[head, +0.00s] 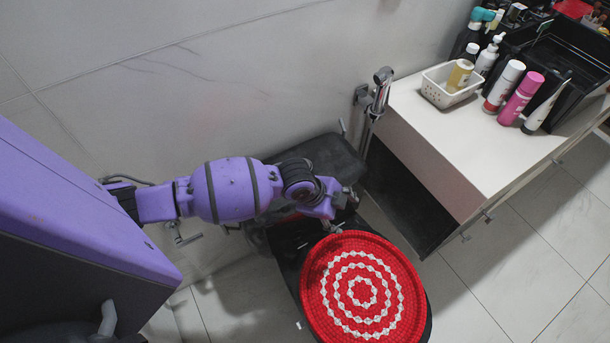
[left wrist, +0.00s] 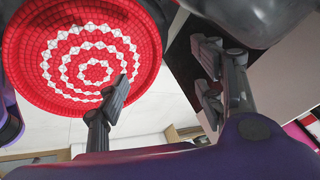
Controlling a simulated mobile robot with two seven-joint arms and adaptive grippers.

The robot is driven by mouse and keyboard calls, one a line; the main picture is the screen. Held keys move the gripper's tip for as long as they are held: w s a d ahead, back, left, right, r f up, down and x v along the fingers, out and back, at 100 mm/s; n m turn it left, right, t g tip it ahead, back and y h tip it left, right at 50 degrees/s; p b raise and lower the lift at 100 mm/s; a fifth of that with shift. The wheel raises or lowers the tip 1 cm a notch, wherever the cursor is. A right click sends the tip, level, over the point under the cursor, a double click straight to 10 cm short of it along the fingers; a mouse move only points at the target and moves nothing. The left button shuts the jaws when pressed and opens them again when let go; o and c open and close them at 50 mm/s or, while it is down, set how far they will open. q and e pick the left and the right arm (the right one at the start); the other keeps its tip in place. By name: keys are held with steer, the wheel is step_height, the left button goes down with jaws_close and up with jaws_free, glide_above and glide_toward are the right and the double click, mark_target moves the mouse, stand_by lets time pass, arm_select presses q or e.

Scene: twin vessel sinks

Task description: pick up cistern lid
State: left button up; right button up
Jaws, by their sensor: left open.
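The cistern lid (head: 318,158) is the dark grey top of the cistern against the wall, in the middle of the head view. My left gripper (head: 341,208) is in front of its right part, just behind the toilet's round seat cover. In the left wrist view my gripper (left wrist: 165,92) is open, its fingers spread wide with nothing between them. A dark rounded surface at the top right there looks like the cistern (left wrist: 250,18). My left arm hides part of the lid's front edge. Whether a finger touches the lid cannot be told. My right gripper is not in view.
A round red cover with white rings (head: 362,290) lies on the black toilet, close to my gripper. A white counter (head: 450,140) with a basket (head: 450,86) and several bottles is on the right. A chrome hand spray (head: 380,92) hangs on the wall beside the cistern.

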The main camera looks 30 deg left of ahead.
mark_target(328, 174)
arm_select(q)
steer(key=w+a+r+m, duration=0.1)
steer(key=w+a, duration=0.1)
steer(key=w+a+r+m+g+y+b, duration=0.1)
steer(key=w+a, duration=0.1)
steer(key=w+a+r+m+y+b, duration=0.1)
steer(key=w+a+r+m, duration=0.1)
steer(key=w+a, duration=0.1)
steer(key=shift+a+g, duration=0.1)
steer(key=shift+g, duration=0.2)
steer(key=a+r+m+g, duration=0.1)
steer(key=a+r, duration=0.1)
steer(key=a+r+m+y+b, duration=0.1)
steer(key=a, duration=0.2)
steer(key=a+r+m+g+y, duration=0.1)
steer(key=a+r+m, duration=0.1)
steer(key=a, duration=0.1)
steer(key=shift+w+r+g+b, duration=0.3)
steer(key=shift+w+b, duration=0.05)
steer(key=shift+w, duration=0.05)
steer(key=f, duration=0.6)
steer(key=shift+s+a+f, duration=0.15)
steer(key=shift+a, duration=0.2)
steer(key=shift+f, duration=0.1)
